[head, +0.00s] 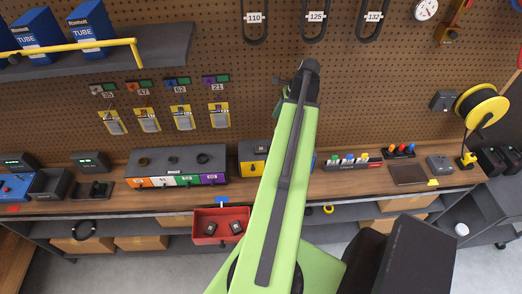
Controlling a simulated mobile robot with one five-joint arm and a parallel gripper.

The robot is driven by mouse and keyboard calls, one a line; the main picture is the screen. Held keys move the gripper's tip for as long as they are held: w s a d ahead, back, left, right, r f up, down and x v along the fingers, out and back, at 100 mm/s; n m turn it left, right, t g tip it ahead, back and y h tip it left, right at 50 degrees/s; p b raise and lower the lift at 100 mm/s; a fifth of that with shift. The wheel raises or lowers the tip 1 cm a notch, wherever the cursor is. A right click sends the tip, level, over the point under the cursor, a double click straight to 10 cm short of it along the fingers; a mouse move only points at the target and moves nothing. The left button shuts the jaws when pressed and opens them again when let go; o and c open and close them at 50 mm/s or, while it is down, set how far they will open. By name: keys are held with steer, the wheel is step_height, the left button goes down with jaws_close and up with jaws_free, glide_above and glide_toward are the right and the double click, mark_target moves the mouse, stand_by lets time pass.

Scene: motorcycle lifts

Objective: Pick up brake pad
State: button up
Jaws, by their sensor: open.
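I cannot single out the brake pad for sure. A red tray (206,240) at the front of the bench holds two small dark pieces with lighter faces, a left one (210,229) and a right one (236,227). Several small yellow-and-grey packs, one of them at the left (112,122), hang on the pegboard under numbered tags. My green arm reaches up across the middle, with its dark joint in front of the pegboard. My gripper cannot be made out; the arm hides what lies behind it.
The wooden bench (330,184) carries a box with coloured drawers (177,166), a yellow-and-grey box (252,160) partly behind my arm, and small tools (398,151). A shelf with a yellow rail (80,45) juts out upper left.

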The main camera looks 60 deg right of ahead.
steer(key=b, duration=1)
glide_above(260, 149)
steer(key=s+d, duration=0.2)
steer(key=s, duration=0.1)
steer(key=f, duration=1)
steer(key=shift+w+f, duration=0.4)
steer(key=shift+w, duration=0.05)
steer(key=b+x, duration=0.4)
steer(key=x, duration=0.1)
steer(key=shift+a, duration=0.1)
jaws_close()
